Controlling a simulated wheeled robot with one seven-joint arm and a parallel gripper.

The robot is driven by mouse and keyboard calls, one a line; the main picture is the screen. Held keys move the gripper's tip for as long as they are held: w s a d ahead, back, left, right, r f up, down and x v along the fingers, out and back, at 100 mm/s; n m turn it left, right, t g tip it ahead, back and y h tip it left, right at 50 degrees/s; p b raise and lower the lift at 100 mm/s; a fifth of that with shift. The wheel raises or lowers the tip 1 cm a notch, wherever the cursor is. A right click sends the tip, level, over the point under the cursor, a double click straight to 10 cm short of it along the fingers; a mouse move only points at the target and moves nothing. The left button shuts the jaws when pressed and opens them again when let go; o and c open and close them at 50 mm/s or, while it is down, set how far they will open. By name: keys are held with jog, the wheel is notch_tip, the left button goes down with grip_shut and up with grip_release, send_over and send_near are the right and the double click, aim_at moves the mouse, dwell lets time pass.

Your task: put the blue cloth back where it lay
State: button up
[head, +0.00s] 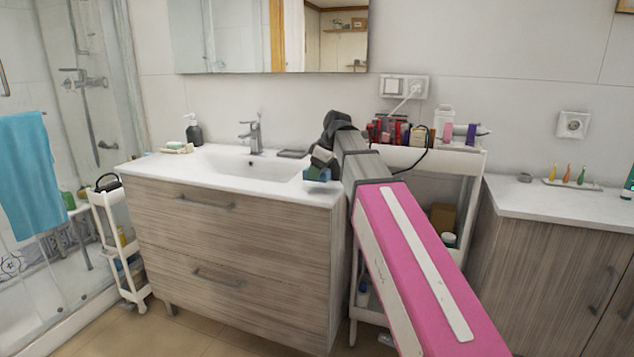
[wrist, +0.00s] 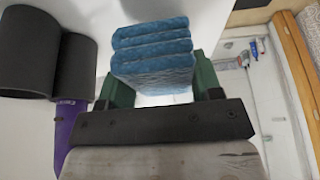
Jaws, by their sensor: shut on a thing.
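The blue cloth (wrist: 152,50) is folded into a thick stack and sits between the green fingers of my gripper (wrist: 158,85) in the wrist view. My gripper is shut on it. In the head view my gripper (head: 320,170) is at the right front corner of the washbasin counter (head: 255,184), and only a small bit of blue cloth (head: 318,173) shows there. My arm hides much of the area behind it. I cannot tell whether the cloth touches the counter.
A white cart (head: 403,157) with red, pink and purple cosmetics stands right of the counter, partly behind my arm. A soap bottle (head: 194,130), soap dish (head: 177,148) and dark flat item (head: 292,154) are on the counter. Another counter (head: 540,197) is at the right.

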jog(key=shift+f, duration=1.7)
jog(key=shift+f, duration=0.15)
jog(key=o, duration=0.8)
jog(key=shift+o, duration=0.2)
jog(key=v, duration=1.2)
